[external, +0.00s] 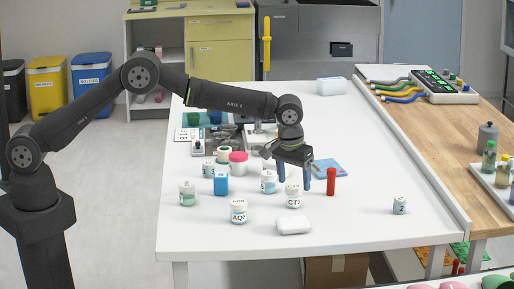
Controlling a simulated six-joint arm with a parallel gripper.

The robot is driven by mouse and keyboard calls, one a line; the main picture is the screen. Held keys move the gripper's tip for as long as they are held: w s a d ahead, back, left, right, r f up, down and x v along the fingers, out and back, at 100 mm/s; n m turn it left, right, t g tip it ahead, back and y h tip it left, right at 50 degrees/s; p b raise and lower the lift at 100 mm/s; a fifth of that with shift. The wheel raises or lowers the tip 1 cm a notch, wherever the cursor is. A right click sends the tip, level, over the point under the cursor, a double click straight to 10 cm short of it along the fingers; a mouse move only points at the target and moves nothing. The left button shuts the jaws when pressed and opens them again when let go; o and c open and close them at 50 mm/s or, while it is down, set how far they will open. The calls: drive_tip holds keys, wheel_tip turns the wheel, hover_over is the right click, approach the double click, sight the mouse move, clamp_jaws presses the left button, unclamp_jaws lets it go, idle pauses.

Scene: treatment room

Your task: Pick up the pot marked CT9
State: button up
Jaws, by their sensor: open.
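A white pot (294,198) with a dark label starting "CT" stands upright on the white table; its last character is too small to read surely. My gripper (294,187) is open and points down, its two blue fingers apart just behind or above this pot. I cannot tell whether the fingers straddle or touch it. A similar pot marked "AQ" (238,213) stands to the left and nearer the camera. Another labelled pot (268,182) stands close to the left finger, and a pot with a green lower part (187,194) stands farther left.
A red cylinder (331,181) stands just right of my gripper, and a white rounded block (293,226) lies in front. A small pot (399,205) stands alone amid free table at right.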

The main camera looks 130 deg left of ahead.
sight(294, 186)
drive_tip(key=shift+s+a+f, duration=0.1)
drive_tip(key=shift+a+f, duration=0.05)
drive_tip(key=shift+f, duration=0.75)
drive_tip(key=shift+s+a+f, duration=0.1)
drive_tip(key=shift+a+f, duration=0.05)
drive_tip(key=shift+f, duration=0.7)
drive_tip(key=shift+s+a+f, duration=0.1)
drive_tip(key=shift+a+f, duration=0.05)
drive_tip(key=shift+f, duration=0.75)
drive_tip(key=c, duration=1.1)
drive_tip(key=shift+o, duration=0.2)
drive_tip(key=shift+r, duration=0.15)
